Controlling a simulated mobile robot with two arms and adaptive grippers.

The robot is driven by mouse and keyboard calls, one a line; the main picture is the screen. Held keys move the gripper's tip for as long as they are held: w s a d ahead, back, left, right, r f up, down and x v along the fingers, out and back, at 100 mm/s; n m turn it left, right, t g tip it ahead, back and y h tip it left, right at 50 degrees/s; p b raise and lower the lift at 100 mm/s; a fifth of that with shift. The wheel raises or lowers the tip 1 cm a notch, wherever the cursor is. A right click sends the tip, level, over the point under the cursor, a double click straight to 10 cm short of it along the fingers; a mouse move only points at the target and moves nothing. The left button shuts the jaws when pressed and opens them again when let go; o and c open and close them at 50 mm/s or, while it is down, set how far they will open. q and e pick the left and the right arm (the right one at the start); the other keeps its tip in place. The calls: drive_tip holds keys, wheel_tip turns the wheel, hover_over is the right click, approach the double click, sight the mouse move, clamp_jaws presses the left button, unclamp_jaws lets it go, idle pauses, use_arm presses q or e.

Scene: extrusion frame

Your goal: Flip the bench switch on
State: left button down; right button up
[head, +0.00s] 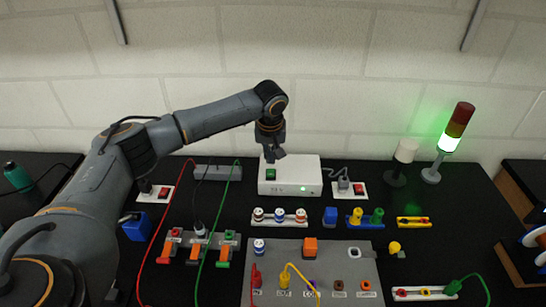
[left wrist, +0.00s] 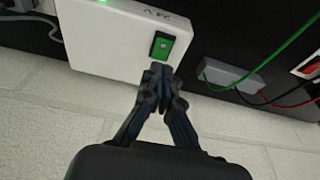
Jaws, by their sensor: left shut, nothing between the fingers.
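A white box (head: 290,183) marked "24 V" stands near the back of the bench. Its green rocker switch (head: 271,174) is on the front face, and a green light (head: 303,189) glows on it. In the left wrist view, the switch (left wrist: 161,45) appears right beyond the fingertips. My left gripper (head: 273,157) points down at the box from above, shut and empty. Its fingertips in the left wrist view (left wrist: 160,70) are close together at the switch's edge; I cannot tell whether they touch it. My right gripper is not in view.
White socket plates with red switches stand left (head: 157,192) and right (head: 350,189) of the box. A signal tower (head: 449,143) glows green at the back right. Coloured cables and connector racks, including a grey panel (head: 350,275), fill the front.

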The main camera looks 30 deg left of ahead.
sight(271, 175)
use_arm(q)
drive_tip(key=w+a+b+v, duration=0.1)
drive_tip(key=b+v, duration=0.1)
drive_tip(key=v, duration=0.7)
drive_tip(key=shift+w+r, duration=0.15)
drive_tip(key=shift+w, duration=0.15)
drive_tip(key=shift+d, duration=0.1)
